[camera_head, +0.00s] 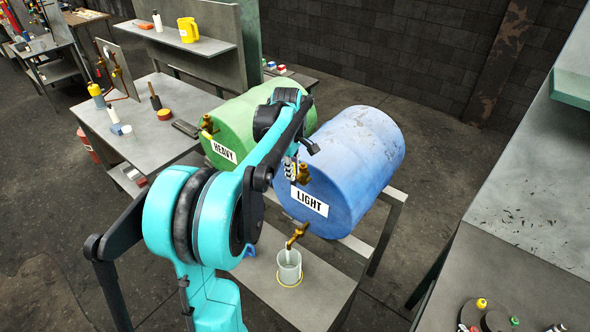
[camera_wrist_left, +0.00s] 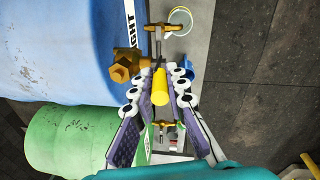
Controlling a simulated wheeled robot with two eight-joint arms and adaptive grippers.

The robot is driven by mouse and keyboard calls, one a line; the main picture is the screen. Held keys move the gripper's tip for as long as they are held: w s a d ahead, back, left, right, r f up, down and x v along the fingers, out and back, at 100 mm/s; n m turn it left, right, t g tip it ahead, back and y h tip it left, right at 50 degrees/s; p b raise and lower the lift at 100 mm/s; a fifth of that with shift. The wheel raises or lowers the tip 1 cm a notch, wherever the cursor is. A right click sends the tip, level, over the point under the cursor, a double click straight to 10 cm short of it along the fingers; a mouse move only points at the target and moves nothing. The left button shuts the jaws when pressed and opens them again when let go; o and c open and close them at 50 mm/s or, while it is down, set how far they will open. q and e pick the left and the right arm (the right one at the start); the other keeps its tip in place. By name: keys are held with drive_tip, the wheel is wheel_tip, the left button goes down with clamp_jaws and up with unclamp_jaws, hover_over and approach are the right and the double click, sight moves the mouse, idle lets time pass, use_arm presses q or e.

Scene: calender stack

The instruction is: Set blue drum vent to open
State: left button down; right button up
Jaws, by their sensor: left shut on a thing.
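The blue drum (camera_head: 355,160) lies on its side on a stand, with a "LIGHT" label on its front. Its brass vent (camera_head: 303,174) is on the upper front, above the label. My left gripper (camera_head: 291,170) is at the vent, partly hidden by my arm. In the left wrist view the vent's brass body (camera_wrist_left: 126,66) sits beside the fingers, and a yellow handle (camera_wrist_left: 160,87) lies between the purple pads of the gripper (camera_wrist_left: 159,84). The gripper is shut on this handle. My right gripper is not in view.
The brass tap (camera_head: 297,234) below the label points down to a bucket (camera_head: 289,267) on the lower shelf. The green "HEAVY" drum (camera_head: 232,128) lies close on the left. A bench (camera_head: 150,140) stands further left, and a grey table (camera_head: 510,270) at the right.

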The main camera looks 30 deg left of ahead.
use_arm(q)
drive_tip(key=shift+a+h, duration=0.1)
drive_tip(key=shift+h, duration=0.2)
drive_tip(key=c, duration=1.5)
unclamp_jaws()
drive_tip(key=shift+f, duration=0.1)
wheel_tip(320, 180, up, 12)
drive_tip(key=s, duration=0.1)
drive_tip(key=shift+s+a, duration=0.2)
